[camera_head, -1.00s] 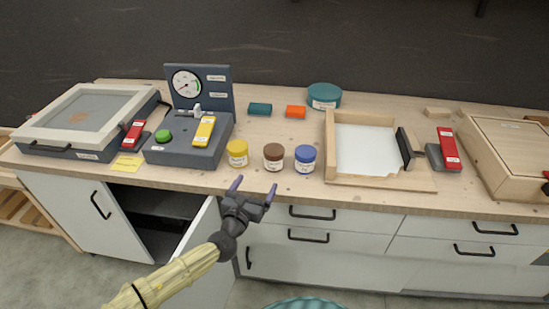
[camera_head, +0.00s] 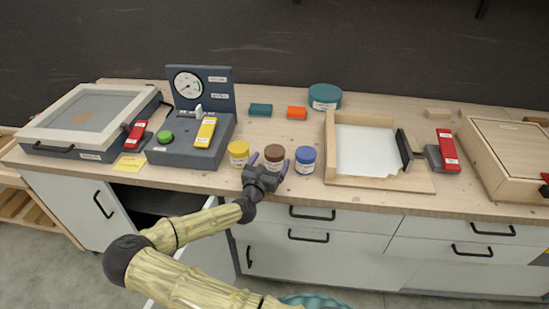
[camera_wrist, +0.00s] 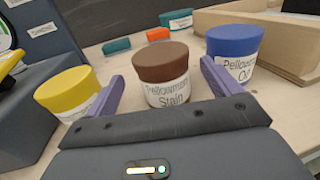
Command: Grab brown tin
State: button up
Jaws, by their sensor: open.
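The brown tin (camera_head: 274,152) stands upright on the wooden bench top, between a yellow tin (camera_head: 238,153) and a blue tin (camera_head: 305,159). In the wrist view the brown tin (camera_wrist: 162,73) has a brown lid and a white label reading "Pellowmore Stain". My gripper (camera_head: 269,163) is at the bench's front edge, with its fingers open. In the wrist view the two purple fingers of my gripper (camera_wrist: 160,85) lie left and right of the brown tin, with small gaps showing. The head view partly hides the tin's lower part behind the gripper.
The yellow tin (camera_wrist: 68,93) is close outside the left finger, and the blue tin (camera_wrist: 233,50) close outside the right one. A grey gauge box (camera_head: 190,145) stands left, a wooden tray (camera_head: 331,150) right. A cupboard door hangs open below.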

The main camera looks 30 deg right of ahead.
aim_at(276, 152)
jog(key=shift+w+d, duration=0.1)
jog(key=p+x, duration=0.1)
jog(key=x, duration=0.3)
jog(key=shift+d, duration=0.35)
jog(key=shift+w+d, duration=0.25)
jog(key=shift+w, duration=0.1)
jog(key=shift+w+a+f, duration=0.1)
jog(key=shift+w, duration=0.05)
jog(key=shift+a, duration=0.15)
jog(key=shift+s+d, duration=0.25)
jog(key=shift+d, duration=0.05)
jog(key=shift+s, duration=0.1)
jog(key=shift+c, duration=0.4)
jog(key=shift+a, duration=0.15)
jog(key=c, duration=1.1)
